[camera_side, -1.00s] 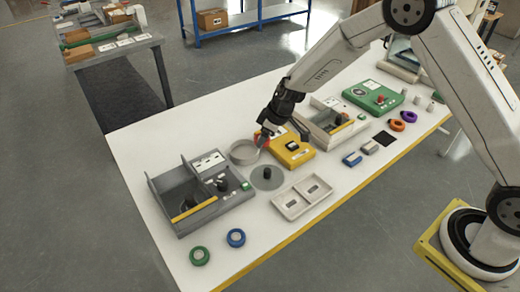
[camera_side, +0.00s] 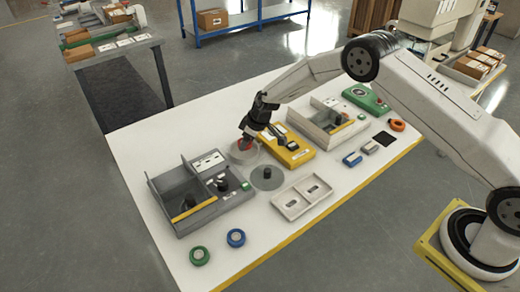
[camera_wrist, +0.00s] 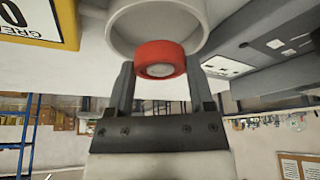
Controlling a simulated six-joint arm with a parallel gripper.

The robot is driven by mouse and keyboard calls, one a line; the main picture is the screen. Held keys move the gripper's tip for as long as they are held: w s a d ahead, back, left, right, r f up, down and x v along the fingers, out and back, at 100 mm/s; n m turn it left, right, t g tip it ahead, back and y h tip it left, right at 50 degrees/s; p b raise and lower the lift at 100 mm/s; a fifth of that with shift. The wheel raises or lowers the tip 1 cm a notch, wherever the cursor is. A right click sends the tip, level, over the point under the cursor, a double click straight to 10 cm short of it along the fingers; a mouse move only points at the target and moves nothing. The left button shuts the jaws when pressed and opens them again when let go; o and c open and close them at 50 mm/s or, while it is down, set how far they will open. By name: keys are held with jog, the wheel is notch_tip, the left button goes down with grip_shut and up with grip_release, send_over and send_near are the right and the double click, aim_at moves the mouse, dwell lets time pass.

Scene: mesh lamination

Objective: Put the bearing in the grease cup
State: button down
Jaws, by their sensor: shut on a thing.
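A red ring-shaped bearing (camera_wrist: 160,58) is between the two fingers of my gripper (camera_wrist: 163,85) in the wrist view. The gripper is shut on it. In the side view my gripper (camera_side: 245,140) points down over the round whitish grease cup (camera_side: 243,157), with the red bearing (camera_side: 245,144) at its tip. The grease cup also shows in the wrist view (camera_wrist: 118,30), directly beyond the bearing, its open mouth facing my gripper. The bearing overlaps the cup's mouth in the picture; I cannot tell whether it is inside the rim.
A yellow box (camera_side: 288,150) stands right of the cup. A grey disc with a black post (camera_side: 267,178) lies in front, and a grey divided station (camera_side: 180,215) stands at left. Green (camera_side: 199,256) and blue (camera_side: 236,238) rings lie near the front edge, with white table between.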

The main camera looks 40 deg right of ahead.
aim_at(246, 154)
jog(key=shift+f, duration=0.1)
jog(key=shift+w+f, duration=0.25)
jog(key=shift+f, duration=1.45)
jog(key=shift+f, duration=0.15)
jog(key=shift+c, duration=1.2)
grip_release()
jog(key=v, duration=1.2)
jog(key=shift+a, duration=0.15)
